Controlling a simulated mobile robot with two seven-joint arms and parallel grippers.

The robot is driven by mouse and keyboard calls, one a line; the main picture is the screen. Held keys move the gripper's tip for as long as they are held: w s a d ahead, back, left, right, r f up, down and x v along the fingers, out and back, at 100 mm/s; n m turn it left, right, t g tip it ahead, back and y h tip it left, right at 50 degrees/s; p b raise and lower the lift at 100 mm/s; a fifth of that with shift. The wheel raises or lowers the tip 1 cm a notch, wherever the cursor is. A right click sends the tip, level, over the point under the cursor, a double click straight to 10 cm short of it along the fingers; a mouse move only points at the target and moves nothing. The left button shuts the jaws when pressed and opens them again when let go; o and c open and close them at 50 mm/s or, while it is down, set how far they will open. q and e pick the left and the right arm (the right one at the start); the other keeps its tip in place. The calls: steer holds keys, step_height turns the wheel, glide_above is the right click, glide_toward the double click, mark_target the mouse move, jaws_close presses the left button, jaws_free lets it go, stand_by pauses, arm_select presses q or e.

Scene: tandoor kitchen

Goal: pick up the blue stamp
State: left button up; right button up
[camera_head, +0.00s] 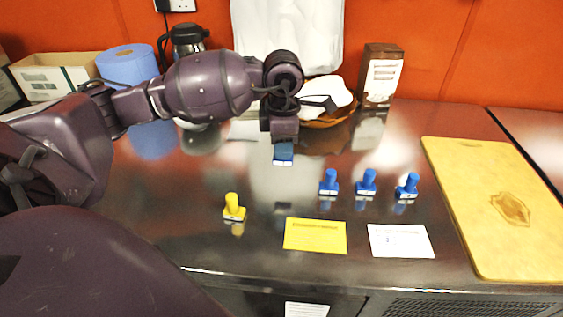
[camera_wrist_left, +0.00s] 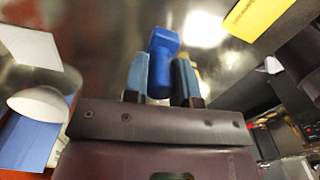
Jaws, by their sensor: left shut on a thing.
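My left gripper (camera_head: 283,146) points down over the dark counter and is shut on a blue stamp. In the left wrist view, the stamp's blue body (camera_wrist_left: 161,55) sits between the two fingers. In the head view only its lower part (camera_head: 283,158) shows under the gripper. It seems to be above the counter, with a dark reflection apart from it lower down. Three more blue stamps stand upright to the right: one (camera_head: 329,182), a second (camera_head: 366,182) and a third (camera_head: 407,186). My right gripper is not in view.
A yellow stamp (camera_head: 234,208) stands at front left. A yellow card (camera_head: 315,236) and a white card (camera_head: 400,241) lie near the front edge. A wooden board (camera_head: 490,200) lies at right. Behind are a basket (camera_head: 325,120), a box (camera_head: 381,75), a blue roll (camera_head: 128,66) and a kettle (camera_head: 187,40).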

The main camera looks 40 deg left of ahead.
arm_select(q)
step_height(320, 180, up, 12)
steer(key=shift+r+p, duration=0.2)
steer(key=shift+p, duration=0.2)
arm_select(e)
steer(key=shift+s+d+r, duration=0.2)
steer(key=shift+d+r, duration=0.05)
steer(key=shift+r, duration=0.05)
